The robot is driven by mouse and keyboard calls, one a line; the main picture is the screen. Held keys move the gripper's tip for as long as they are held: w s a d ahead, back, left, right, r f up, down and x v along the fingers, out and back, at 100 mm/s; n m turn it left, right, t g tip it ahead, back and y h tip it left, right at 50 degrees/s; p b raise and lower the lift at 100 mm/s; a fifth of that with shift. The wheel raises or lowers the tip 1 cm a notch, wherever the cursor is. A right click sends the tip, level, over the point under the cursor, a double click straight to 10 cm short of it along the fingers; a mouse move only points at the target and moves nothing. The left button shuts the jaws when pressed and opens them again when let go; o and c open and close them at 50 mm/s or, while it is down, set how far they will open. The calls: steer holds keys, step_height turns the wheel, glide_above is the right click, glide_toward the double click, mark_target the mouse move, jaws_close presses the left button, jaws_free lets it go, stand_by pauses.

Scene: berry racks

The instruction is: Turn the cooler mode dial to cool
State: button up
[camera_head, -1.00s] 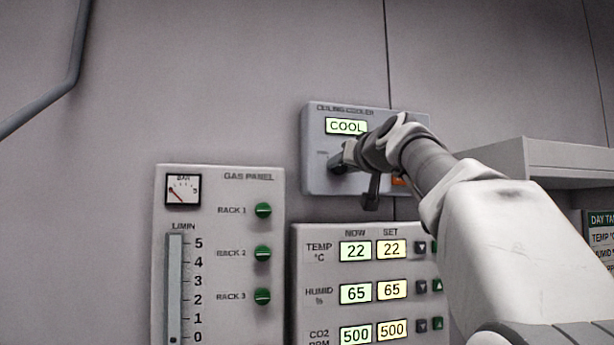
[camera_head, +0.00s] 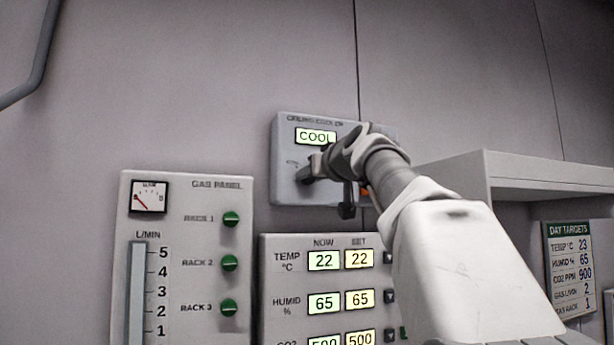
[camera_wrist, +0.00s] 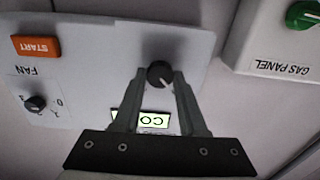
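The cooler panel (camera_head: 290,185) is a grey box on the wall, and its lit display (camera_head: 315,137) reads COOL. In the wrist view, which is upside down, a round dark dial (camera_wrist: 159,74) with a pale pointer mark sits near the display (camera_wrist: 154,120). My gripper (camera_wrist: 161,82) has one finger on each side of the dial, spread apart, with slight gaps seeming to show beside it. In the head view my gripper (camera_head: 328,188) is at the panel's front and hides the dial.
An orange START button (camera_wrist: 36,47) and a small FAN knob (camera_wrist: 36,102) share the panel. The gas panel (camera_head: 185,215) with green knobs is lower left. A climate panel (camera_head: 290,275) lies below. A shelf (camera_head: 540,172) and a day targets sign (camera_head: 570,268) are right.

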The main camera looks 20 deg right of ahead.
steer(key=o, duration=0.5)
steer(key=shift+c, duration=0.2)
steer(key=s+b, duration=0.2)
steer(key=s, duration=1.5)
steer(key=shift+s+b, duration=0.2)
steer(key=shift+b, duration=0.2)
steer(key=s+a+f+g+y+p, duration=0.1)
steer(key=s+a+f+g+p, duration=0.2)
steer(key=f, duration=0.8)
steer(key=a+f+g+p, duration=0.4)
steer(key=a+f, duration=0.2)
steer(key=f, duration=0.5)
steer(key=s+a+f+g+p, duration=0.1)
steer(key=s+f+g+p, duration=0.1)
steer(key=s+f, duration=0.4)
steer(key=s+a+f+g+h+p, duration=0.1)
steer(key=s+f, duration=0.5)
steer(key=f, duration=0.6)
steer(key=shift+s+a+f+g+p, duration=0.35)
steer(key=shift+g+p, duration=0.3)
steer(key=shift+g, duration=0.55)
